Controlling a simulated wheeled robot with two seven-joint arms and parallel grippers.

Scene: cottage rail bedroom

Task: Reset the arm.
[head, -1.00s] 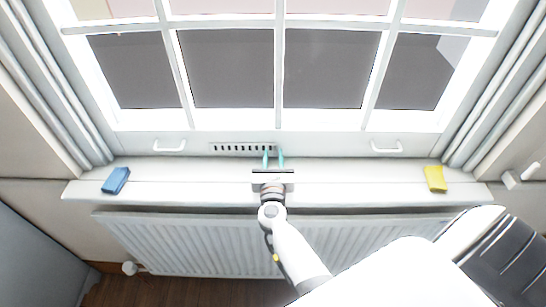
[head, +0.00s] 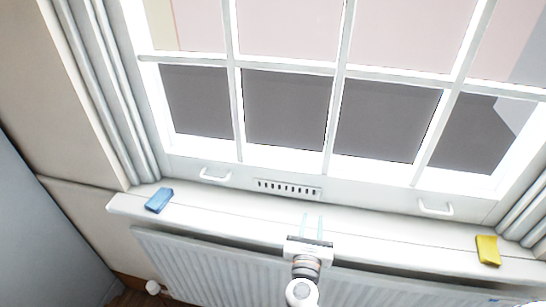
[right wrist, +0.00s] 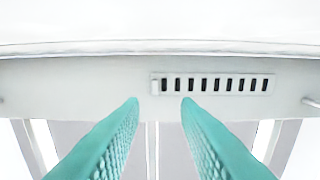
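My right gripper (head: 313,217) points at the window from below, over the windowsill. Its two teal fingers are apart with nothing between them, as the right wrist view also shows (right wrist: 162,101). A white slotted vent (head: 288,189) is set in the lower window frame, just beyond the fingertips and mostly to their left in the head view. In the right wrist view the vent (right wrist: 212,84) lies past the fingertips, with a small pale tab at its left end. A gap shows between fingertips and vent in the head view. My left gripper is not in view.
The white windowsill (head: 230,213) carries a blue block (head: 159,200) at the left and a yellow block (head: 488,250) at the right. White sash handles (head: 215,175) sit on the frame either side of the vent. A radiator (head: 215,265) stands below the sill.

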